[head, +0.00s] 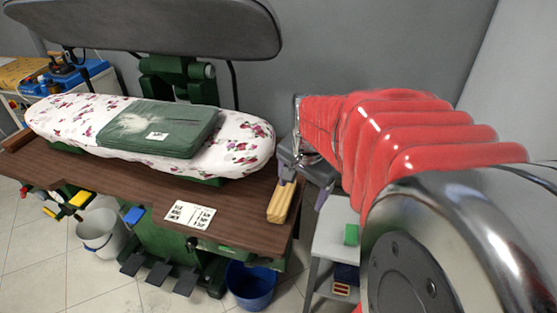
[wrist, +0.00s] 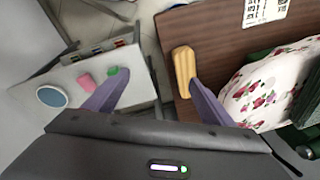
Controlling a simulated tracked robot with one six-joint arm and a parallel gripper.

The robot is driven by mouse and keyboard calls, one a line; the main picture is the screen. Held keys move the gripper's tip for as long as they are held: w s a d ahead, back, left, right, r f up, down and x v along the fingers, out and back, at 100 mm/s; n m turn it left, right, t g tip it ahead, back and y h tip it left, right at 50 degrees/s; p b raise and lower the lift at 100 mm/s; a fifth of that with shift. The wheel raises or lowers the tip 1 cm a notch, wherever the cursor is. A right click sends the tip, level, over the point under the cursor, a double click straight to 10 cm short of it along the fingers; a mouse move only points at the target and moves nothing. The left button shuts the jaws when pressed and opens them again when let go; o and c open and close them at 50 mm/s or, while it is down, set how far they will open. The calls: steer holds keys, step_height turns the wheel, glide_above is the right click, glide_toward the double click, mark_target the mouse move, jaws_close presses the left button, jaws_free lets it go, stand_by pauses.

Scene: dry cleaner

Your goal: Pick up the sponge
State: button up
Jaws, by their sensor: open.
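My gripper (head: 305,192) is open and empty, over the gap between the brown table and a small grey side table. In the wrist view its two purple fingers (wrist: 158,78) stand wide apart. On the side table (wrist: 62,75) lie a small pink block (wrist: 85,81) and a small green block (wrist: 112,71), close together near the left finger. Either could be the sponge; I cannot tell which. In the head view the green block (head: 351,235) shows, and the pink one is hidden by my arm.
A yellow ribbed block (head: 281,202) sits at the brown table's (head: 130,185) right edge, near the right finger in the wrist view (wrist: 184,72). A blue-rimmed round dish (wrist: 52,96) stands on the side table. A floral ironing board (head: 240,150) holds folded green cloth (head: 160,130).

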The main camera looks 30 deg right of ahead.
steer(key=s+d+f+m+g, duration=0.1)
steer(key=d+f+m, duration=0.5)
steer(key=d, duration=0.4)
steer(key=m+g+y, duration=0.1)
steer(key=m, duration=0.6)
glide_above(352, 232)
step_height(352, 232, down, 6)
steer(key=f, duration=0.1)
steer(key=shift+r, duration=0.25)
steer(key=shift+f, duration=4.3)
steer(key=shift+f, duration=2.6)
steer(key=shift+c, duration=0.3)
